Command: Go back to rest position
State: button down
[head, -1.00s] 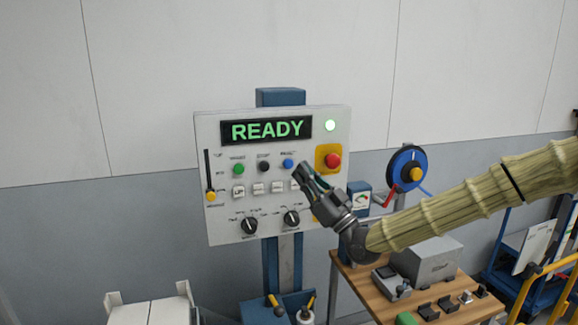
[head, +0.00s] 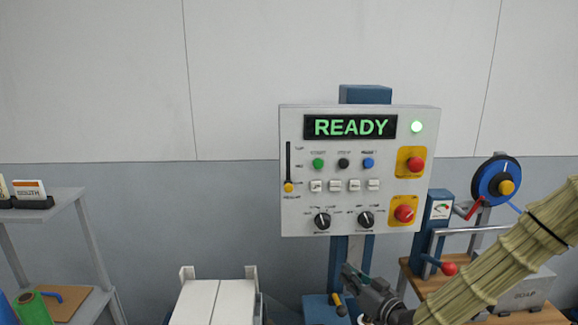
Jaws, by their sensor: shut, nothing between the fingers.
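My gripper (head: 350,277) is shut and empty, low in the head view. It is below the control panel (head: 299,214) and in front of its blue post, clear of the buttons. My arm in its ribbed tan sleeve comes in from the right edge. The panel's display (head: 350,127) reads READY in green, and a round lamp (head: 417,127) beside it glows green. Green, black and blue buttons, a row of white switches, two dark knobs, a slider on the left and two red buttons on yellow plates show on the panel.
A wooden bench (head: 545,317) at the right is partly hidden by my arm. A blue reel (head: 495,180) with a red crank stands above it. A white box-like thing (head: 214,300) is at the bottom centre-left. A grey shelf (head: 60,202) stands at the left.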

jog(key=s+f+m+g+h, duration=0.15)
jog(key=s+f+g, duration=0.25)
jog(key=s+f, duration=0.65)
jog(key=s+f+g+h, duration=0.2)
jog(key=s+f+g, duration=0.35)
jog(key=f, duration=0.85)
jog(key=s+d+f+g+h, duration=0.1)
jog(key=s+f, duration=0.3)
jog(key=s, duration=0.5)
jog(key=s+d+f+m+g+h, duration=0.1)
jog(key=s+d+f+g+h, duration=0.1)
jog(key=s, duration=0.7)
jog(key=s+d+f+m+g+h+b, duration=0.1)
jog(key=s+d+f+g+h, duration=0.1)
jog(key=s+f, duration=0.4)
jog(key=s+d, duration=0.1)
jog(key=s, duration=0.2)
jog(key=shift+s+f, duration=0.15)
jog(key=shift+s, duration=0.1)
